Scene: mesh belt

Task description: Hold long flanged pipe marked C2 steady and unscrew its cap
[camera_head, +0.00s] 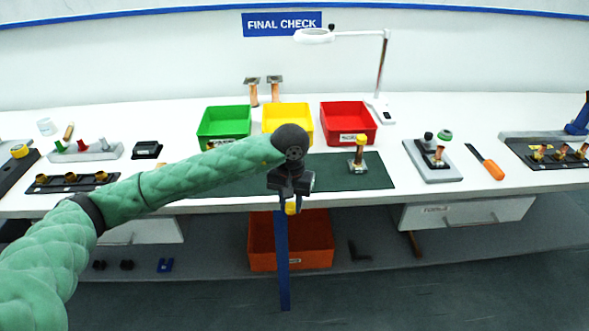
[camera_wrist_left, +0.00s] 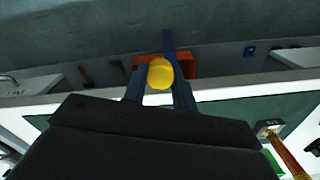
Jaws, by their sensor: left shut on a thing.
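My left gripper (camera_head: 290,197) is shut on a yellow cap (camera_head: 291,209), held in front of the table's front edge. The cap also shows between the fingers in the left wrist view (camera_wrist_left: 160,74). A copper-coloured flanged pipe (camera_head: 359,153) stands upright on the dark green mat (camera_head: 338,178), to the right of the gripper and apart from it. Its flange is at the bottom. I cannot read a C2 mark on it. A pipe and flange show at lower right in the left wrist view (camera_wrist_left: 288,155). My right gripper is not in view.
Green (camera_head: 224,124), yellow (camera_head: 288,122) and red (camera_head: 348,122) bins stand behind the mat. Two flanged pipes (camera_head: 264,93) stand at the back. An orange crate (camera_head: 308,255) sits on the lower shelf. A holder plate (camera_head: 432,163) and an orange-handled tool (camera_head: 491,168) lie at right.

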